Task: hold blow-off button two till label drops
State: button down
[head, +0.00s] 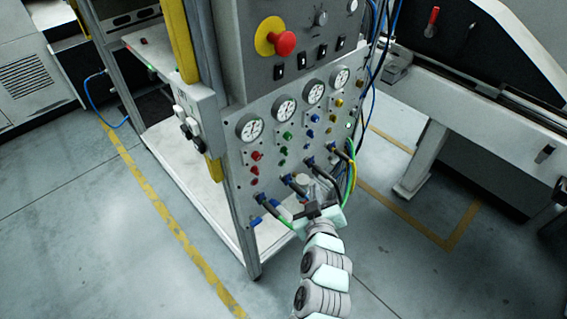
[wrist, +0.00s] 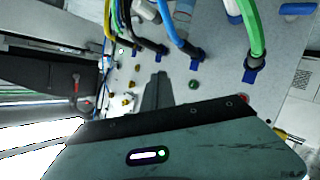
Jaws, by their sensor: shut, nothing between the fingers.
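The upright grey panel (head: 300,180) carries columns of small buttons under round gauges. From left they are red (head: 257,156), green (head: 287,135), blue (head: 311,118) and yellow (head: 338,102). I cannot read which is blow-off button two. My gripper (head: 314,209) is low in front of the panel, among the hose ends below the buttons. In the wrist view its dark fingers (wrist: 159,78) are together and empty, pointing at the panel. A green button (wrist: 193,84) shows just right of them and a red one (wrist: 244,98) farther right. I see no label.
Black-ended hoses (head: 297,186) plug into the panel's lower edge close around my gripper. A large red stop button (head: 284,43) sits on the upper box. A conveyor-like beam (head: 480,105) stands to the right. The floor in front is clear.

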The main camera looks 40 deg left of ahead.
aim_at(283, 163)
jog(key=w+a+p, duration=0.1)
jog(key=a+p, duration=0.4)
jog(key=a, duration=0.3)
jog(key=shift+a, duration=0.35)
jog(key=shift+w, duration=0.15)
jog(key=shift+a, duration=0.1)
dwell(1.8)
jog(key=shift+a, duration=0.3)
jog(key=shift+w+a+p, duration=0.1)
jog(key=shift+a+p, duration=0.3)
jog(key=shift+p, duration=0.1)
dwell(1.8)
